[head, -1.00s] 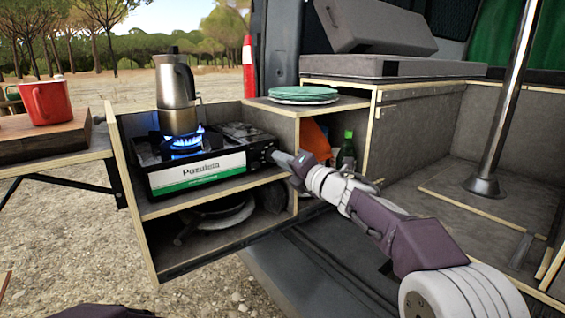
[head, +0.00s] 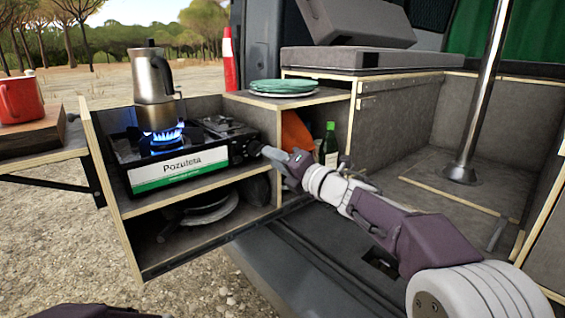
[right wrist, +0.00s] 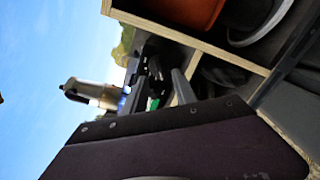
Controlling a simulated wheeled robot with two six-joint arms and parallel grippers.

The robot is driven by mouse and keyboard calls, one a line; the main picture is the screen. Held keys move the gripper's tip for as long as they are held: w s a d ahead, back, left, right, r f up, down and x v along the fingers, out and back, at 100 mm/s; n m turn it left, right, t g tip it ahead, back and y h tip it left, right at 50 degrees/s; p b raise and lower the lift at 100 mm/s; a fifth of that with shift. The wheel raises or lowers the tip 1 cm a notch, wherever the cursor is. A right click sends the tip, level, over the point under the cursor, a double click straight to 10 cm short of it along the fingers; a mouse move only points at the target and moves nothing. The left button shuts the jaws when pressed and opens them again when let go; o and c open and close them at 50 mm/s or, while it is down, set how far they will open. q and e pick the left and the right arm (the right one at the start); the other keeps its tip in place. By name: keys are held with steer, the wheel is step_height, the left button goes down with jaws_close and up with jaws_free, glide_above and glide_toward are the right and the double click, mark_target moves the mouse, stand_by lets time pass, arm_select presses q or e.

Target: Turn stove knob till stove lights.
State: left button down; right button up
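The black camping stove (head: 180,174) stands on the upper shelf of the pull-out unit. Blue flame (head: 164,136) burns on its left burner, under a steel moka pot (head: 152,87). The stove's knob (head: 254,149) is at its right end, beside my right gripper (head: 267,153). The fingertips are very close to the knob; I cannot tell whether they touch it, nor how far they are apart. In the right wrist view, a grey finger (right wrist: 183,88) points towards the stove, and the moka pot (right wrist: 90,94) shows sideways. My left gripper is out of view.
Green plates (head: 283,86) lie on the shelf right of the stove, above a green bottle (head: 330,145). A red mug (head: 20,100) stands on a wooden board at the left. A metal post (head: 478,100) rises at the right.

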steer(key=shift+p+v, duration=0.35)
steer(key=shift+v, duration=1.9)
stand_by(0.8)
